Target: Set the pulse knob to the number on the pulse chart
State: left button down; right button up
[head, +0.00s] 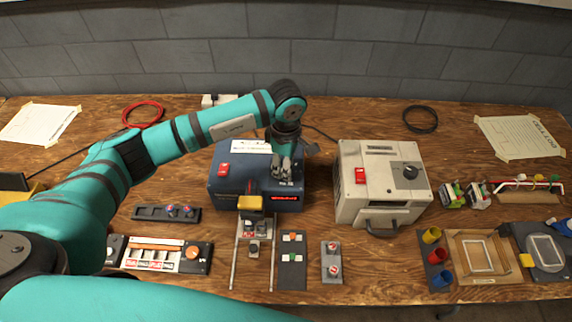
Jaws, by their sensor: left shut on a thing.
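A beige box (353,206) to the right has a black knob (410,171) and a red switch. Paper sheets lie at the left (40,124) and right (520,137); their print is too small to read. My right gripper is not in view.
A slider panel (150,254), a yellow-topped rail fixture (250,203), a dark switch strip (292,275) and a grey two-knob plate (331,262) sit in front. Coloured cups (431,236) and a wooden frame (460,270) are at front right.

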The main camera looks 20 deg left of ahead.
pick_arm(q)
jog(key=c, duration=0.9)
grip_release()
jog(key=shift+c, duration=0.2)
jog(key=shift+r, duration=0.1)
notch_tip(320, 180, up, 12)
